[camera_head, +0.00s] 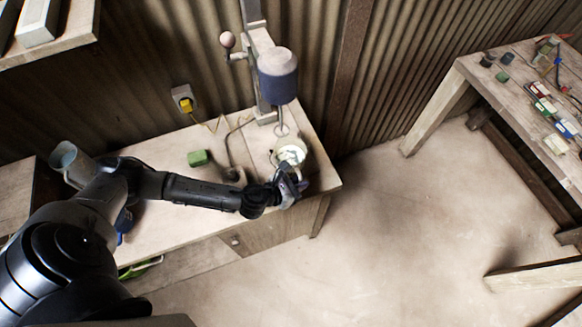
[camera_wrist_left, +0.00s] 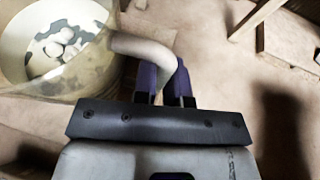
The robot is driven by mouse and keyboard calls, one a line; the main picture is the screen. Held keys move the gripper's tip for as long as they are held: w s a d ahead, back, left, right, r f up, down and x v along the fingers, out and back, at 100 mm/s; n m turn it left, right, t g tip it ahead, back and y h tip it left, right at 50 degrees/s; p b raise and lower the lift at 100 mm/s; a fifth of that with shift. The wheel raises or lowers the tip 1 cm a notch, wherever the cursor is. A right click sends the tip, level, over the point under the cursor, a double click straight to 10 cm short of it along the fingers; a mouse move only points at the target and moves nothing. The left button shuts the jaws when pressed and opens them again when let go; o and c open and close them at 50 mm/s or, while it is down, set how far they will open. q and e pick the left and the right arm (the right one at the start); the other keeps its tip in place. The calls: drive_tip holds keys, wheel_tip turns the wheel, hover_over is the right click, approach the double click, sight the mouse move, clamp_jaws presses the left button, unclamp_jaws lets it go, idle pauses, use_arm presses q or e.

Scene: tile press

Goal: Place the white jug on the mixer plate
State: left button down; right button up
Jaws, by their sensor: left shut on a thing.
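The white jug (camera_head: 291,150) is at the right end of the workbench, just in front of and below the mixer (camera_head: 278,78). My left gripper (camera_head: 289,186) is on the near side of the jug. In the left wrist view, the purple fingers of this gripper (camera_wrist_left: 165,84) are closed around the handle of the jug (camera_wrist_left: 88,78). The jug looks upright and has several pale lumps inside. I cannot tell whether it touches the surface below. The mixer plate cannot be made out clearly near the jug. My right gripper is not in view.
A green block (camera_head: 198,158) lies on the workbench (camera_head: 165,150), left of the jug. A yellow plug sits in the wall socket (camera_head: 183,98), with a cable trailing from it. A second table (camera_head: 500,92) with small objects stands at right, with open floor between.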

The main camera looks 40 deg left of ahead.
use_arm(q)
hover_over(291, 163)
drive_tip(key=s+d, duration=0.2)
drive_tip(key=s, duration=0.1)
drive_tip(key=shift+w+d, duration=0.2)
drive_tip(key=shift+w, duration=0.05)
drive_tip(key=shift+f+b, duration=0.65)
drive_tip(key=shift+f, duration=1.05)
drive_tip(key=shift+f, duration=0.1)
drive_tip(key=c, duration=1.2)
unclamp_jaws()
drive_tip(key=shift+f, duration=0.1)
drive_tip(key=shift+o, duration=0.2)
